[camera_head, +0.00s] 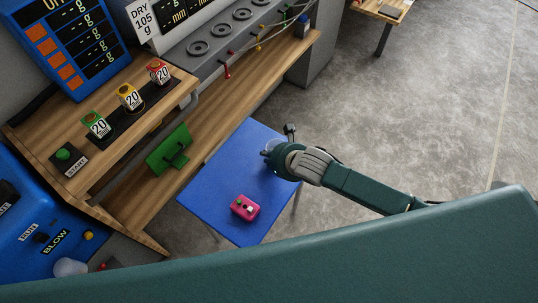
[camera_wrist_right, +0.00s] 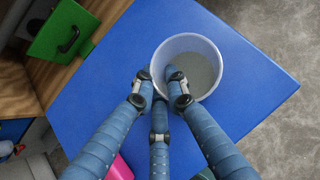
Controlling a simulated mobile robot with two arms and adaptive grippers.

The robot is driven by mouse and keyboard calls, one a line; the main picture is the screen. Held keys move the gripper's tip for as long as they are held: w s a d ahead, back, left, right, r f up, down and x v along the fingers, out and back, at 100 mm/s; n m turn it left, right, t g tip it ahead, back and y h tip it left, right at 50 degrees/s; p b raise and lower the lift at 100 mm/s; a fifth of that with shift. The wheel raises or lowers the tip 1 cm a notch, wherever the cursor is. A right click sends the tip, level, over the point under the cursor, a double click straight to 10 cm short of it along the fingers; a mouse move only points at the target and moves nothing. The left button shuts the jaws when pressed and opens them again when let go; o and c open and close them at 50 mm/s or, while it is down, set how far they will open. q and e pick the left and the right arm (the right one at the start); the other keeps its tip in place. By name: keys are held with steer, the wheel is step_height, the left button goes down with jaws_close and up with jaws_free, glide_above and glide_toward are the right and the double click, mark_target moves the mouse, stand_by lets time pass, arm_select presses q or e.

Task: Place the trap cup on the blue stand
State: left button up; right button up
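The trap cup (camera_wrist_right: 204,48) is a pale, see-through round cup with a greyish bottom. In the head view it shows in part (camera_head: 269,146), beside my right gripper (camera_head: 279,151) at the far end of the blue stand (camera_head: 224,174). In the right wrist view the stand's blue top (camera_wrist_right: 108,75) lies beneath the cup. My right gripper (camera_wrist_right: 160,84) has one fingertip outside the cup wall and one inside it, and looks shut on the near wall. I cannot tell whether the cup's base touches the stand. My left gripper is not in view.
A pink box (camera_head: 245,207) lies on the near part of the stand. A green board (camera_head: 169,150) with a dark handle is on the wooden bench's lower shelf. Green, yellow and red "20" blocks (camera_head: 129,97) and a START button (camera_head: 65,155) are on the bench top. Grey floor is clear at right.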

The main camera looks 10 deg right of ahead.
steer(key=o, duration=0.4)
steer(key=shift+r, duration=0.15)
steer(key=p+v, duration=0.1)
steer(key=v, duration=1.1)
